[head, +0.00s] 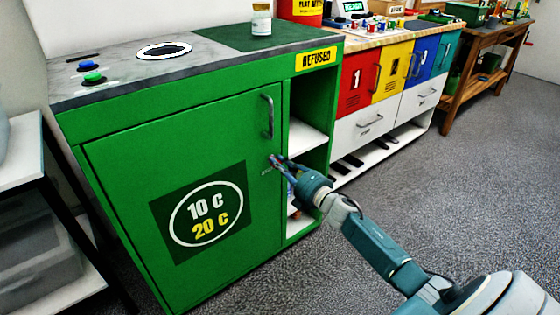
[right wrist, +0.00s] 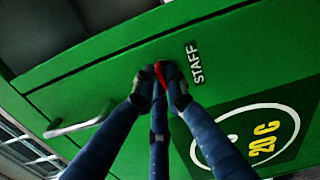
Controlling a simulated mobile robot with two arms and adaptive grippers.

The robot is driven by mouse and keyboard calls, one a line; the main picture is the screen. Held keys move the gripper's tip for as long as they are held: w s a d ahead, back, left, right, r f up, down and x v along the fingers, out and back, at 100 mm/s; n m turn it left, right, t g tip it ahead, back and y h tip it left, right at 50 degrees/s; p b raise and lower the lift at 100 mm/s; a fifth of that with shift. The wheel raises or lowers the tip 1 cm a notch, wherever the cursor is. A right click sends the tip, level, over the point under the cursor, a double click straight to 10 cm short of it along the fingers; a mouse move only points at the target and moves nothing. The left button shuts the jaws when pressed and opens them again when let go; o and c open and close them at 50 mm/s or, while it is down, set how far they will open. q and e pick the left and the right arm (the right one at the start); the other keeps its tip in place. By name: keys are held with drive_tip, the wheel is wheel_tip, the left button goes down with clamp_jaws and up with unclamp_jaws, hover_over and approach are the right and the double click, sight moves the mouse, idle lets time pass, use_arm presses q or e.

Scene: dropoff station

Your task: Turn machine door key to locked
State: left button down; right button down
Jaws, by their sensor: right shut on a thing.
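The green machine door (head: 120,165) is closed flat on the front of the green cabinet and carries a "10 C 20 C" sign. My right gripper (head: 276,163) is at the door's right edge, below the handle. In the right wrist view its fingers (right wrist: 160,82) are shut around a small red key (right wrist: 161,70) at the door face, beside a "STAFF" label (right wrist: 194,62). The fingers cover most of the key and its lock, so I cannot tell which way the key is turned. My left gripper is not in view.
A grey metal door handle (head: 268,116) stands out above the gripper; it also shows in the right wrist view (right wrist: 80,126). Open shelves (head: 305,135) lie right of the door. A dark rack (head: 75,215) stands at the left. The grey floor in front is clear.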

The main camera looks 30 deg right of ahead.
drive_tip(key=shift+d+m, duration=0.1)
drive_tip(key=shift+m, duration=0.5)
drive_tip(key=shift+m+p, duration=0.3)
drive_tip(key=shift+p, duration=0.05)
drive_tip(key=c, duration=1.8)
unclamp_jaws()
drive_tip(key=shift+o, duration=0.2)
drive_tip(key=s+d, duration=0.1)
drive_tip(key=s, duration=1.1)
